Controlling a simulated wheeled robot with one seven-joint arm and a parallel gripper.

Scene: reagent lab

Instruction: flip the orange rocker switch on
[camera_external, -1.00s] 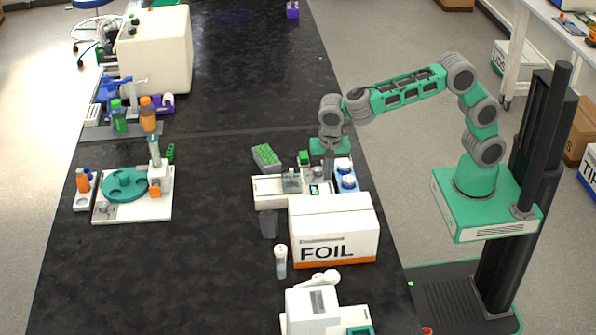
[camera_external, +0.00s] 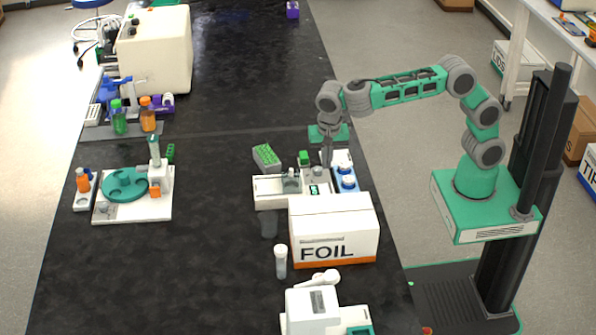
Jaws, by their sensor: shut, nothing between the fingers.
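I cannot make out an orange rocker switch on the white bench device (camera_external: 268,190), which has a small dark display (camera_external: 314,189) with light green marks. The foil box in front hides part of that device. My gripper (camera_external: 328,163) is shut and empty, pointing down above the device's right rear part, close to the blue rack.
The white FOIL box (camera_external: 338,245) stands directly in front of the device. A blue rack (camera_external: 345,172) with white-capped bottles is on its right, a green-topped tray (camera_external: 266,157) behind it. A capped tube (camera_external: 281,262) stands left of the box. The mid-left bench is clear.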

